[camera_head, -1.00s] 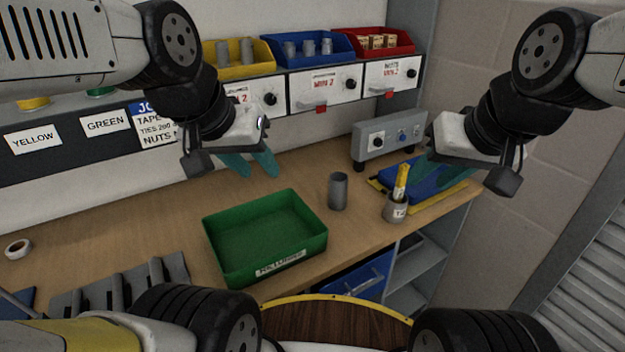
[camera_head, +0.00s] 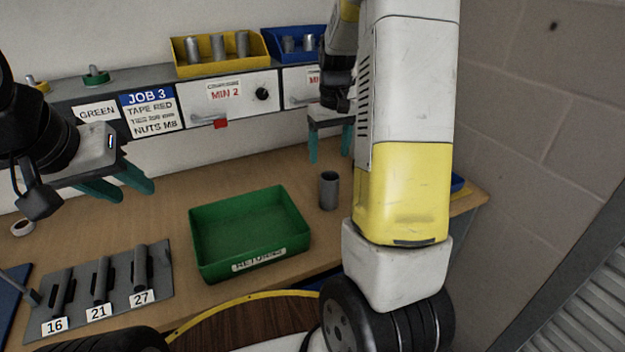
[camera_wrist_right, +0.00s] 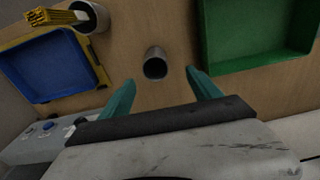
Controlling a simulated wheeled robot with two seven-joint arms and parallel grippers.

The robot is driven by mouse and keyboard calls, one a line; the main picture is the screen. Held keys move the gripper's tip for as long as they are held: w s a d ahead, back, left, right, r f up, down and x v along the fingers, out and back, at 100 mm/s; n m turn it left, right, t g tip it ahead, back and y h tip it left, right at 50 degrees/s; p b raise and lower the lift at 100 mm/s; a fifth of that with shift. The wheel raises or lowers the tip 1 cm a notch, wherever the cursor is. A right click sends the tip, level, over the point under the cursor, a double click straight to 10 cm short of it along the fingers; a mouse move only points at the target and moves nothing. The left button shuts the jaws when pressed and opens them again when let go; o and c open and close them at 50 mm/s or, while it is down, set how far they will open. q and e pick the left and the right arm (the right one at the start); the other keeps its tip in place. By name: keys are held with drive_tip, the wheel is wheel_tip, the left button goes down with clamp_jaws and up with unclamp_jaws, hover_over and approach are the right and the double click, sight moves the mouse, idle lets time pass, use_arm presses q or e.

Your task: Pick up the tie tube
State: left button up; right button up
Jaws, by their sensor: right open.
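A plain grey tube (camera_head: 328,190) stands upright on the bench, right of the green bin; its open top shows in the right wrist view (camera_wrist_right: 155,66). A second grey tube (camera_wrist_right: 92,20), holding a yellow bundle (camera_wrist_right: 55,17), is at the top left of the wrist view; my right arm hides it in the head view. I cannot tell for sure which is the tie tube. My right gripper (camera_head: 331,150) is open and empty, its fingers pointing down, close to the plain tube but apart from it. My left gripper (camera_head: 125,192) is open and empty over the bench's left side.
The green bin (camera_head: 197,232) stands mid-bench, close to the plain tube. A blue tray on a yellow mat (camera_wrist_right: 52,98) lies beside the bundle's tube. A grey rack (camera_head: 165,290) labelled 16, 21, 27 is at front left. Drawers (camera_head: 228,97) and bins line the back.

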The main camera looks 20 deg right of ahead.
sight(330, 176)
drive_tip(key=f, duration=0.6)
drive_tip(key=w+f, duration=0.1)
drive_tip(key=f, duration=0.2)
drive_tip(key=shift+d+f, duration=0.3)
drive_tip(key=shift+d, duration=0.1)
clamp_jaws()
